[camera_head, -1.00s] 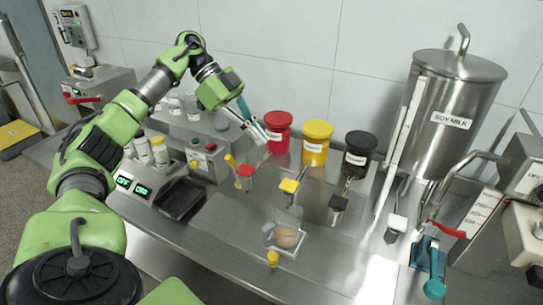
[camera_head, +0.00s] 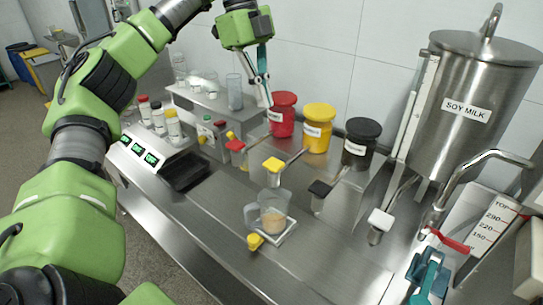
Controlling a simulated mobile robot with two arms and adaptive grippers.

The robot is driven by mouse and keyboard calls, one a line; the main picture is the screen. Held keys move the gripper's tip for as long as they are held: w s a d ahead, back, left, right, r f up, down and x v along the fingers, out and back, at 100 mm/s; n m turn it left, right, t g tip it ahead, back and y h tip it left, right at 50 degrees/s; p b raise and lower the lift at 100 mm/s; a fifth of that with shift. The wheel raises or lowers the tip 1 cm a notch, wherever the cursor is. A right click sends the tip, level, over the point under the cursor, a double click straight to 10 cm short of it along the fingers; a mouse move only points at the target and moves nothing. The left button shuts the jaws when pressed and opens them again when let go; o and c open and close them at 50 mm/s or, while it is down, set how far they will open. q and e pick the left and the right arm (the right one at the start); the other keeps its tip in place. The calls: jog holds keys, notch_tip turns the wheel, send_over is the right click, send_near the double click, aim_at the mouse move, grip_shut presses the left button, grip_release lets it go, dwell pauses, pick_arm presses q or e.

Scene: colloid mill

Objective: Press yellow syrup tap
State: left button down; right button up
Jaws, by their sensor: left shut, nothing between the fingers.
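The yellow syrup tap (camera_head: 273,166) has a yellow square top and joins by a metal pipe to the yellow-lidded syrup jar (camera_head: 318,128) behind it. A clear measuring cup (camera_head: 270,211) with tan liquid stands below and in front of this tap, on a small square tray (camera_head: 288,231). My left gripper (camera_head: 265,100) is shut and empty, pointing down beside the red jar, above and behind the yellow tap and not touching it.
A red tap (camera_head: 236,146) and red jar (camera_head: 283,113) stand left; a black tap (camera_head: 320,188) and black jar (camera_head: 361,143) stand right. A white tap (camera_head: 380,220) and the soy milk tank (camera_head: 470,105) are further right. The front counter (camera_head: 200,215) is mostly clear.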

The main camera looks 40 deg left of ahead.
pick_arm(q)
jog(key=b, duration=0.3)
send_over(272, 163)
jog(key=a, duration=0.2)
notch_tip(272, 163, down, 6)
jog(key=p+x, duration=0.2)
jog(key=x, duration=0.4)
jog(key=shift+f, duration=0.3)
jog(key=shift+w+f, duration=0.15)
jog(key=shift+f, duration=0.45)
pick_arm(e)
jog(key=shift+s+a+f, duration=0.1)
jog(key=shift+a+f, duration=0.1)
jog(key=shift+f, duration=0.3)
pick_arm(q)
jog(key=shift+f, duration=0.95)
pick_arm(e)
jog(key=shift+a+f, duration=0.2)
